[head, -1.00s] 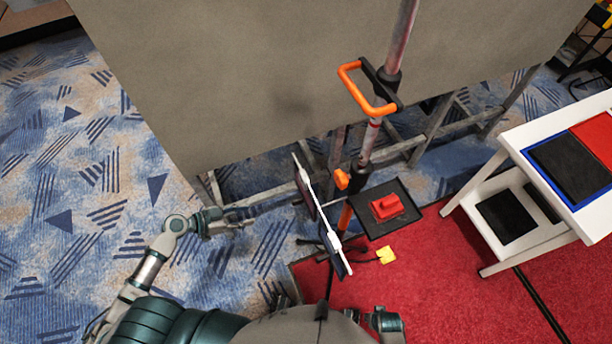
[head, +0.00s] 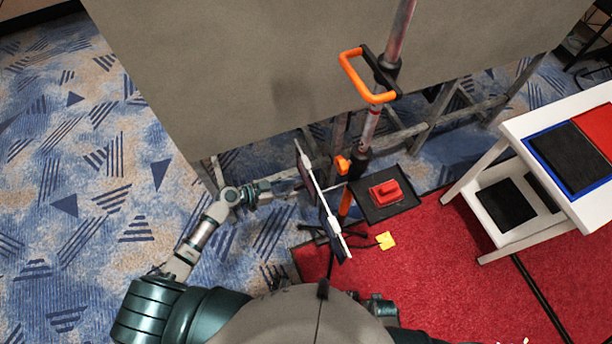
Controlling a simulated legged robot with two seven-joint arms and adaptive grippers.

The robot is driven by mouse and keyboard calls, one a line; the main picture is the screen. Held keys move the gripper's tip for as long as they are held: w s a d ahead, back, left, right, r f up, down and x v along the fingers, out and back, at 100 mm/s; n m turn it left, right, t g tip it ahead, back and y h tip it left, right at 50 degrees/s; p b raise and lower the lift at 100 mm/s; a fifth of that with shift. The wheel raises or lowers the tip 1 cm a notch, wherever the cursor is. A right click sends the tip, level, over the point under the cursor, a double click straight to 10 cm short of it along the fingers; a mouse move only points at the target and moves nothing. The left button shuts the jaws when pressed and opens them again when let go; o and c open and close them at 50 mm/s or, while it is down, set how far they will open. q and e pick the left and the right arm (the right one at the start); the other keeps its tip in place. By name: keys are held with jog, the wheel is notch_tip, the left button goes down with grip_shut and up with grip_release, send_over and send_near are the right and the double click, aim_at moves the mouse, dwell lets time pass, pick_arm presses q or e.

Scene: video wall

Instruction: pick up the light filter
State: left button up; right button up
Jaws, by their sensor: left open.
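No single thing is plainly marked as the light filter. A thin upright panel with a white edge (head: 322,205), seen almost edge-on, stands in front of an orange and grey pole. Flat squares, one black in a blue frame (head: 568,158) and one red (head: 599,130), lie on the white table at right. My left gripper (head: 292,194) is open and close to the left side of the upright panel. Its fingertips are small and partly lost against the panel, so I cannot tell whether they touch it. My right gripper does not show.
A large grey board (head: 250,90) fills the back, with metal framing below it. The pole carries an orange handle (head: 360,75). A red block (head: 385,191) sits on a black plate. The white table (head: 530,122) stands on red carpet. Patterned carpet at left is clear.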

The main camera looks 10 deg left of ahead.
aim_at(296, 186)
pick_arm(q)
jog(key=shift+x, duration=1.5)
grip_shut()
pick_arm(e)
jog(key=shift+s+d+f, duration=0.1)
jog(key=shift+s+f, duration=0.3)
pick_arm(q)
jog(key=shift+r, duration=0.1)
jog(key=shift+r, duration=0.5)
jog(key=s+a+b, duration=0.3)
jog(key=s+a, duration=0.7)
jog(key=a, duration=0.5)
jog(key=shift+r, duration=0.2)
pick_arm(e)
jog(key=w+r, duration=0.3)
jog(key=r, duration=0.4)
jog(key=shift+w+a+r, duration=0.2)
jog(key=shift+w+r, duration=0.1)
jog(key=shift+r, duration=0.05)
